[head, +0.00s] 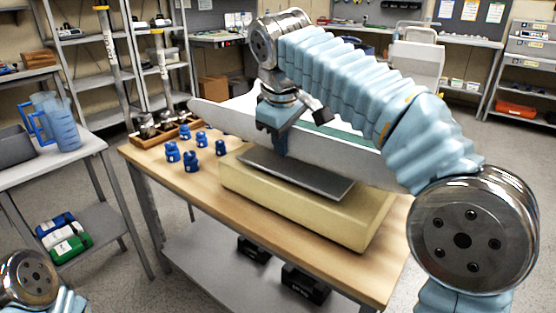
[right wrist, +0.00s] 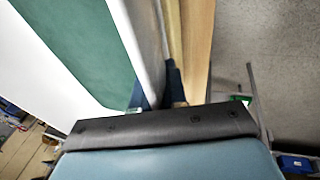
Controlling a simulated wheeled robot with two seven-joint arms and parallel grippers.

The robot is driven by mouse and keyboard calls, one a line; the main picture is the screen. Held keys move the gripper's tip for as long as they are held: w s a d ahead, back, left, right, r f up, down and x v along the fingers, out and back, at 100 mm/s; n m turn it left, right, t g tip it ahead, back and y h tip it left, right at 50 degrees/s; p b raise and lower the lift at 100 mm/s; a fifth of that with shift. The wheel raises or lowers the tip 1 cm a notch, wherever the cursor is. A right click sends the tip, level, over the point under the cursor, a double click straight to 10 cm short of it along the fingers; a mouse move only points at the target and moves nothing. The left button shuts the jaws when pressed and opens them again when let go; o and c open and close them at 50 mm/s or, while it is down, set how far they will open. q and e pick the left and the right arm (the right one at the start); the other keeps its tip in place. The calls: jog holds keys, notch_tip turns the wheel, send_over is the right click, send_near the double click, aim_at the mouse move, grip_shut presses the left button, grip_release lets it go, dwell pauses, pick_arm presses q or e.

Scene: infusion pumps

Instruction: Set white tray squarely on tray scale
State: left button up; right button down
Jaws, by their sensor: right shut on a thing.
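The white tray (head: 225,117) with a green inner floor (head: 345,137) is held up above and behind the tray scale. It looks tilted in the head view. My right gripper (head: 280,142) is shut on its near wall. In the right wrist view the fingers (right wrist: 160,90) pinch the tray's white rim (right wrist: 142,50), and the green floor (right wrist: 75,45) lies to the left. The tray scale is a cream block (head: 300,210) with a dark grey plate (head: 300,174) on top. The gripper and tray partly cover the plate's far side. My left gripper is out of view.
The scale stands on a wooden table (head: 265,232). Several blue knobbed parts (head: 190,161) stand left of it, near a wooden rack (head: 165,133) of metal fittings. A side table with blue pitchers (head: 58,125) is at the left.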

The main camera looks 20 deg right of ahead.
jog(key=shift+w+a+f+b, duration=0.1)
jog(key=shift+a+f+b, duration=0.1)
jog(key=shift+f, duration=0.5)
jog(key=shift+w+a+f+b, duration=0.1)
jog(key=shift+a+f, duration=0.05)
jog(key=shift+f, duration=0.6)
jog(key=shift+w+a+f+b, duration=0.1)
jog(key=shift+a+f+b, duration=0.1)
jog(key=shift+f, duration=0.6)
jog(key=c, duration=1.2)
grip_release()
jog(key=shift+o, duration=0.2)
jog(key=p+v, duration=0.1)
jog(key=v, duration=1.1)
jog(key=shift+s, duration=0.1)
